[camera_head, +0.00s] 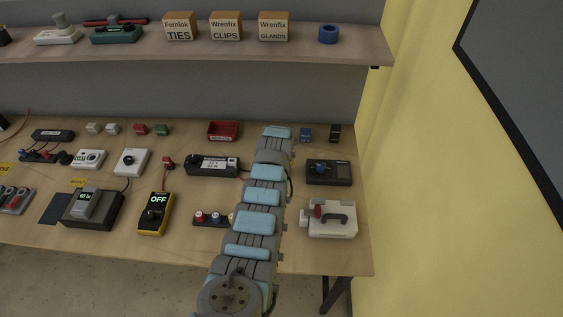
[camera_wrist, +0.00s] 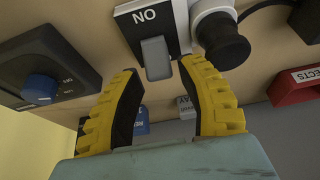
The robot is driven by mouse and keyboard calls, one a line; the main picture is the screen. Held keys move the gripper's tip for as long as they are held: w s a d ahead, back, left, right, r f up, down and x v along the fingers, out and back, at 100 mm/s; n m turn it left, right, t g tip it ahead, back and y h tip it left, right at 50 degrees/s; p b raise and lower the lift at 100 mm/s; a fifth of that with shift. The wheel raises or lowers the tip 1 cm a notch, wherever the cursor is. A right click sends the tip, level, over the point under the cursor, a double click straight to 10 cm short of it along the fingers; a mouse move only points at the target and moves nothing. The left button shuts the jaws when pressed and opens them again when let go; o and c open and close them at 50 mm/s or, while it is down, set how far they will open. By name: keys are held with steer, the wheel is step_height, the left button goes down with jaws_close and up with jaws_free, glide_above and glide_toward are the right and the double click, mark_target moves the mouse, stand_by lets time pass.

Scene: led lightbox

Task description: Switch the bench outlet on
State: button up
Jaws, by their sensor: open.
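The bench outlet (camera_wrist: 190,10) shows at the top of the wrist view as a pale housing with a black plate. The plate's label (camera_wrist: 145,15) reads ON upside down. A grey switch lever (camera_wrist: 156,58) stands out below the label, and a round black plug-like part (camera_wrist: 222,40) sits to its right. My gripper (camera_wrist: 160,72) is open, with its yellow-and-black fingertips on either side of the lever. I cannot tell whether either finger touches it. In the head view my arm hides the outlet, and my gripper's fingers cannot be made out.
A device with a blue knob (camera_wrist: 40,88) is left in the wrist view; it also shows in the head view (camera_head: 328,171). A red tray (camera_head: 222,130) and a blue bin (camera_head: 305,134) stand at the back. A boxed supply (camera_head: 212,165) lies left of my arm.

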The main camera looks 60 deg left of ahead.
steer(key=shift+w+a+f, duration=0.15)
steer(key=shift+a+f, duration=0.05)
steer(key=shift+f, duration=0.3)
steer(key=shift+f, duration=0.1)
jaws_close()
